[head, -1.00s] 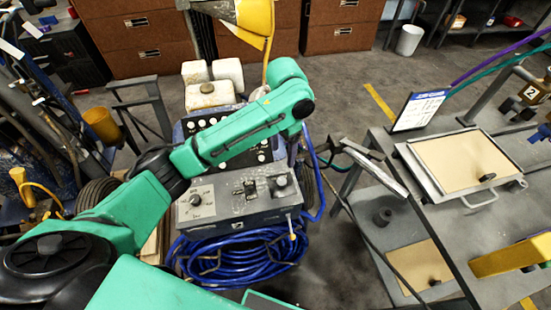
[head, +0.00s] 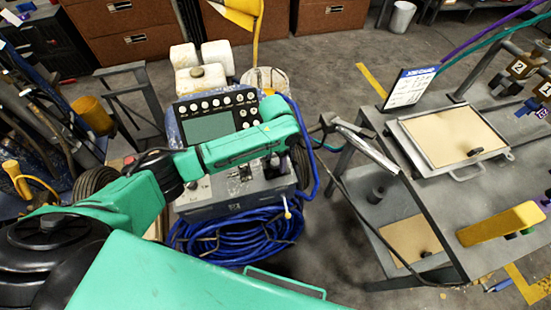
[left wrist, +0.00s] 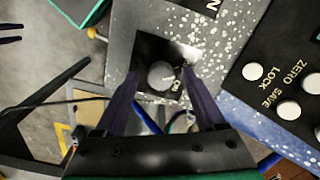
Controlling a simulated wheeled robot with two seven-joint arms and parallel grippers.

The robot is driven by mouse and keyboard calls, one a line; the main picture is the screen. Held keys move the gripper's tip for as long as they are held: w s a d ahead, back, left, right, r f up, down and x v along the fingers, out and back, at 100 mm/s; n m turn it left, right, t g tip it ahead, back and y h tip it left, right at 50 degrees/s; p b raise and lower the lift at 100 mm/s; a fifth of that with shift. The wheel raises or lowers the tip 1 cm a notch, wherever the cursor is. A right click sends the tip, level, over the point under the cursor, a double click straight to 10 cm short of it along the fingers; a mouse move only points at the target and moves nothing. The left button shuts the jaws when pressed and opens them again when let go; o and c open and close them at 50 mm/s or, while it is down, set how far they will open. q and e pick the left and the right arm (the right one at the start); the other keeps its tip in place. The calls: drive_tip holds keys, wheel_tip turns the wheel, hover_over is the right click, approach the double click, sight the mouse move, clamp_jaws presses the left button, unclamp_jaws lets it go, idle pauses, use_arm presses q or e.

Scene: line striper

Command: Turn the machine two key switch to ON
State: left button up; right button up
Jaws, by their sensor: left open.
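The line striper's grey control box (head: 232,199) stands in the middle of the head view, with its top partly hidden behind my left arm. In the left wrist view the key switch (left wrist: 160,75) is a round grey knob on a black plate, with a white ON mark at its lower right. My left gripper (left wrist: 161,88) is open, one dark finger on each side of the knob. I cannot tell whether the fingers touch it. In the head view the left gripper (head: 277,165) points down at the right part of the box, its tips hard to make out. My right gripper is not in view.
A display panel with white buttons (head: 212,122) rises behind the box; its ZERO and SAVE buttons (left wrist: 288,110) lie right of the gripper in the wrist view. A coiled blue hose (head: 235,240) hangs in front. A grey cart (head: 440,210) stands at right.

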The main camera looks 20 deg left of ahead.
use_arm(q)
clamp_jaws()
drive_tip(key=shift+w, duration=0.1)
drive_tip(key=shift+r+m+p, duration=0.15)
drive_tip(key=shift+m+p, duration=0.5)
drive_tip(key=shift+m, duration=0.15)
drive_tip(key=m+p, duration=0.2)
drive_tip(key=m, duration=0.1)
drive_tip(key=m+p, duration=0.1)
drive_tip(key=m, duration=0.2)
drive_tip(key=shift+m, duration=0.4)
drive_tip(key=shift+m+p, duration=0.35)
drive_tip(key=shift+m, duration=1.45)
drive_tip(key=shift+w, duration=0.1)
